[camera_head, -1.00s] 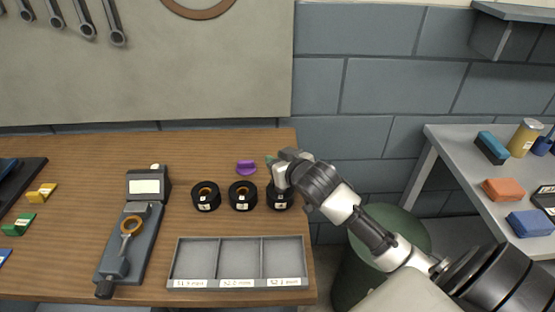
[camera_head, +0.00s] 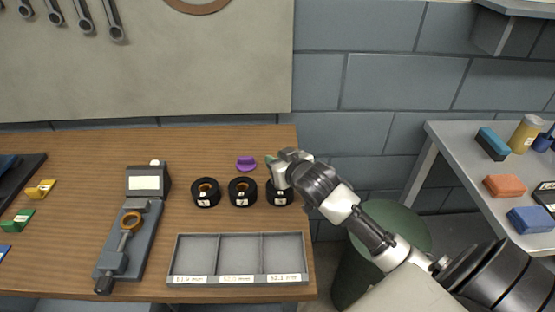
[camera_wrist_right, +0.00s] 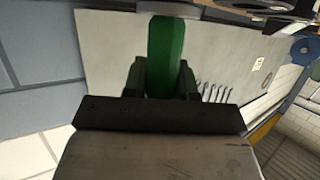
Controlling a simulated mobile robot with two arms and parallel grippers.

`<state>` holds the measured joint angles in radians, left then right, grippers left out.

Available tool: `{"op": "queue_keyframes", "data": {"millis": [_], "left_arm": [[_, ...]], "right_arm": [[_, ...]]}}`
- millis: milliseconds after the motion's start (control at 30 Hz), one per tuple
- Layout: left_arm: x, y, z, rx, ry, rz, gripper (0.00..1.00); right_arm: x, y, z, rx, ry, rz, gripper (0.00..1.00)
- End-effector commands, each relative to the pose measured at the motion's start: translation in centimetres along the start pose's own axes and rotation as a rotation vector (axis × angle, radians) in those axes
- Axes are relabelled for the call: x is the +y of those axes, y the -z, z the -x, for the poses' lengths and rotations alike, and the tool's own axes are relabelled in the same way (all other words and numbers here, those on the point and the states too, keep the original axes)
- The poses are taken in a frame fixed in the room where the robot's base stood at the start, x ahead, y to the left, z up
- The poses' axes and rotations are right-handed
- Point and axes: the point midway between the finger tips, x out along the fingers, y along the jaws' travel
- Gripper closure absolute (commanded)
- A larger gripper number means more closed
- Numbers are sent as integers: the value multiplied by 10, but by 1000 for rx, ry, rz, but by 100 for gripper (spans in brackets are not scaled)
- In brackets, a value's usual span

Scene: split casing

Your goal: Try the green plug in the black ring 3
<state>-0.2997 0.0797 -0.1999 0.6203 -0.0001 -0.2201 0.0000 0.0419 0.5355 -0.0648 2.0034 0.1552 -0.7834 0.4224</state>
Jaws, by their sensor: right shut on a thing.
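Three black rings stand in a row on the wooden bench: one at the left (camera_head: 206,193), one in the middle (camera_head: 242,192) and one at the right (camera_head: 279,197). The right one, by its place black ring 3, is partly hidden by my right gripper (camera_head: 277,172). That gripper is shut on the green plug (camera_wrist_right: 166,55), which shows between the fingers in the right wrist view. In the head view only a bit of green shows beside the gripper. I cannot tell whether the plug touches the ring. My left gripper is not in view.
A purple plug (camera_head: 246,163) lies behind the rings. A grey tray (camera_head: 240,281) with three compartments is in front of them. A grey measuring device (camera_head: 143,185) stands to the left. A side table (camera_head: 475,165) with blocks is at the right.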

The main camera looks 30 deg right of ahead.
Motion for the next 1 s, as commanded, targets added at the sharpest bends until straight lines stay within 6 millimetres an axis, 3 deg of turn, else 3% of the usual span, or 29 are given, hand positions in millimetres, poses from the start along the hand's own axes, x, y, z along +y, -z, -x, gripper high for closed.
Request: {"op": "queue_keyframes", "data": {"millis": [1000], "left_arm": [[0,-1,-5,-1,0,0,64]], "right_arm": [[0,-14,-5,0,0,-1,100]]}}
